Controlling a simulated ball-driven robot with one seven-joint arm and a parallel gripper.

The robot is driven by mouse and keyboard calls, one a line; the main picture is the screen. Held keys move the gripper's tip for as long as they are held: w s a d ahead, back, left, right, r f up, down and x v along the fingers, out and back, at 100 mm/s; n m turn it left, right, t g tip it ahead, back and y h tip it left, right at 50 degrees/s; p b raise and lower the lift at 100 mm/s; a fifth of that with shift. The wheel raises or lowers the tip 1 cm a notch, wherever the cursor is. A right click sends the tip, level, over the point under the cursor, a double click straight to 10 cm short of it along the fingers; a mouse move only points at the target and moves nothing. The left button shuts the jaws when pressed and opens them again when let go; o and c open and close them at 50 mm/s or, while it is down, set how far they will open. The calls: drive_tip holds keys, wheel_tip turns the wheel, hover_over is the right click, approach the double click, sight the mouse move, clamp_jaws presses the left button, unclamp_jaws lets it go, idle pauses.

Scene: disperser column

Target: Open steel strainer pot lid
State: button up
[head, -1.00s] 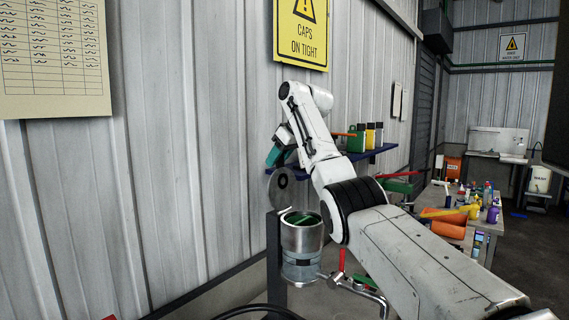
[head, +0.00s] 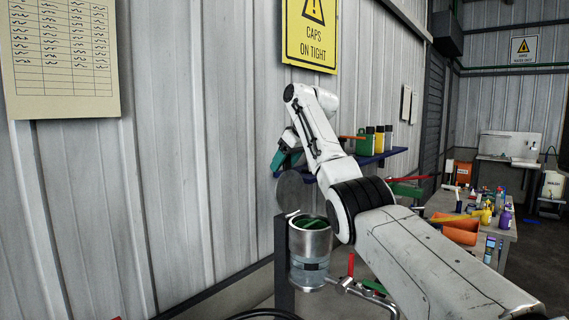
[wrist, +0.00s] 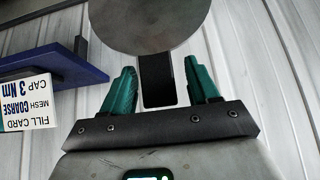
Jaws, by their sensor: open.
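The steel strainer pot (head: 310,258) stands left of my forearm in the head view, with its mouth uncovered and something green inside. A round grey lid (head: 291,192) stands raised, roughly upright, above the pot's back edge. It looks open. My gripper (head: 285,158), with teal fingers, is just above the lid near the wall. In the wrist view my gripper (wrist: 162,80) is open, with no object held between the fingers. A grey disc, seemingly the lid (wrist: 155,22), is beyond the fingertips, with a dark post below it. Any contact cannot be told.
A blue wall shelf (head: 375,157) holds several bottles behind my arm; its edge (wrist: 75,78) is close at left in the wrist view. A pipe with a red handle (head: 350,266) juts from the pot's lower right. A cluttered table (head: 490,245) stands at right.

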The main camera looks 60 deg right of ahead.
drive_tip(key=shift+r, duration=0.1)
drive_tip(key=b+v, duration=0.2)
drive_tip(key=v, duration=0.8)
drive_tip(key=shift+s+r, duration=0.2)
drive_tip(key=shift+s, duration=0.05)
drive_tip(key=shift+a, duration=0.1)
